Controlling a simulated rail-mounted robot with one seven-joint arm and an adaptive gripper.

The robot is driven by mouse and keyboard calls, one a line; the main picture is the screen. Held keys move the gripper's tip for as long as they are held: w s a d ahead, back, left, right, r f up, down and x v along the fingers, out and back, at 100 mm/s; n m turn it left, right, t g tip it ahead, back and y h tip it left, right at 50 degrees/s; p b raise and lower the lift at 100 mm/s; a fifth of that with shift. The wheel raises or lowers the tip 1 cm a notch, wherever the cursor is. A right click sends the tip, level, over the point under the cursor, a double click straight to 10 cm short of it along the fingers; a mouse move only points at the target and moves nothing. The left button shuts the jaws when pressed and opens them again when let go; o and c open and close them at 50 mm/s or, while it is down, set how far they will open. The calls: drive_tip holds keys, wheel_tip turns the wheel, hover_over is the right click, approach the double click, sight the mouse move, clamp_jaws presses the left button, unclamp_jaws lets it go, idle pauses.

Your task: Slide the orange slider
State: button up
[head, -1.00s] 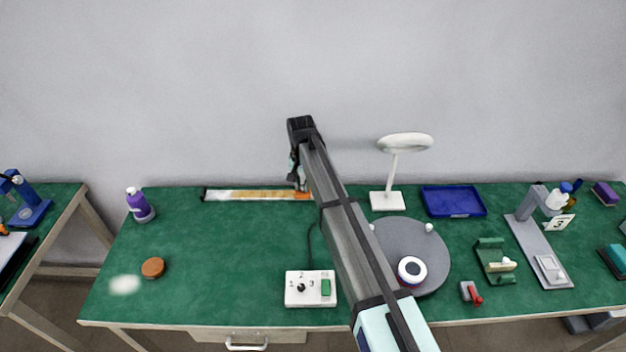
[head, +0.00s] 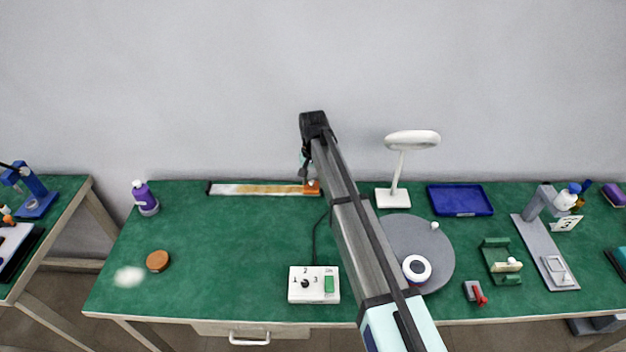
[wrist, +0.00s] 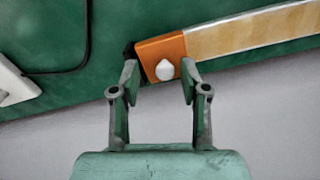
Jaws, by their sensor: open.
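The orange slider (wrist: 157,53) is a block with a pale rounded knob (wrist: 165,70) on it, at one end of a long track (wrist: 248,34) with a pale edge and tan strip. In the head view the slider (head: 312,189) sits at the track's right end, at the back of the green table, and the track (head: 250,189) runs left from it. My gripper (wrist: 159,76) is open, with one finger on each side of the knob in the wrist view. I cannot tell whether either finger touches it. In the head view my arm hides most of the gripper.
A white control box (head: 314,284) with a knob and green button stands at the front, its cable running back. A white lamp (head: 394,197) and grey turntable (head: 430,235) are to the right. A purple bottle (head: 144,197) stands left. The wall is close behind the track.

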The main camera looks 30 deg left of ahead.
sight(313, 182)
wheel_tip(313, 182, up, 12)
idle(0.6)
